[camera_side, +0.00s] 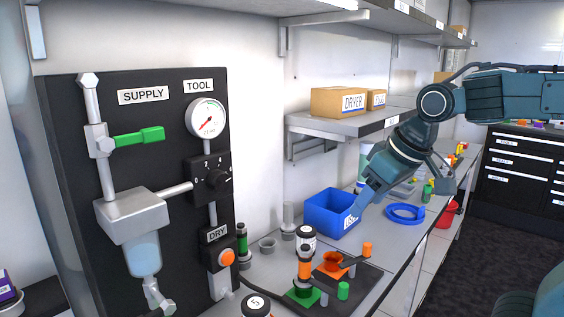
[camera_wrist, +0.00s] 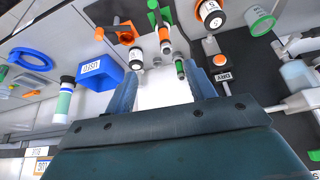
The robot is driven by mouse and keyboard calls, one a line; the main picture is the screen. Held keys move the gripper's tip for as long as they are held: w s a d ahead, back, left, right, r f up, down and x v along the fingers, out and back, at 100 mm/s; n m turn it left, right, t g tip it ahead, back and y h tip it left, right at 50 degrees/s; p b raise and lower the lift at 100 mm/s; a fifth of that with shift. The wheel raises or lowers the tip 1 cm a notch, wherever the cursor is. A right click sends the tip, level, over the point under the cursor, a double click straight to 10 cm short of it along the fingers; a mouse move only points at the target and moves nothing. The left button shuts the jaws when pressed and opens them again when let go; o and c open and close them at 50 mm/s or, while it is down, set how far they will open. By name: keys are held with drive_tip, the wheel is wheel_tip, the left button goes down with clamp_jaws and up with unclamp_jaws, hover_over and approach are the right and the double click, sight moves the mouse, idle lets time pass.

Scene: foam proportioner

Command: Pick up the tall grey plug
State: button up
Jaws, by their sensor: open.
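A tall grey plug (camera_side: 288,217) stands upright on the bench against the wall in the side view, left of the blue bin. A short grey cup (camera_side: 267,244) stands in front of it. In the wrist view I cannot pick the tall grey plug out clearly. My gripper (camera_side: 362,207) is up and to the right of the plug, near the right side of the blue bin. In the wrist view my gripper (camera_wrist: 165,85) has its fingers wide apart with nothing between them.
The blue bin (camera_side: 330,212) lies between my gripper and the plug in the side view. A white bottle with a black cap (camera_side: 306,240), an orange-and-black cylinder (camera_side: 304,262) and a green-banded cylinder (camera_side: 242,240) stand nearby. A black panel (camera_side: 150,180) rises at left.

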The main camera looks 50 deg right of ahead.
drive_tip(key=w+d, duration=0.3)
drive_tip(key=w, duration=0.6)
drive_tip(key=m+g+h, duration=0.1)
drive_tip(key=m, duration=0.2)
approach(289, 204)
drive_tip(key=shift+w+f+m, duration=0.3)
drive_tip(key=shift+f, duration=0.3)
drive_tip(key=shift+x, duration=4.25)
drive_tip(key=shift+d+f, duration=0.1)
drive_tip(key=shift+f, duration=0.05)
drive_tip(key=shift+s+x, duration=0.15)
drive_tip(key=shift+x, duration=1.05)
drive_tip(key=shift+s+x, duration=0.15)
drive_tip(key=shift+x, duration=1.1)
drive_tip(key=shift+d+f, duration=0.1)
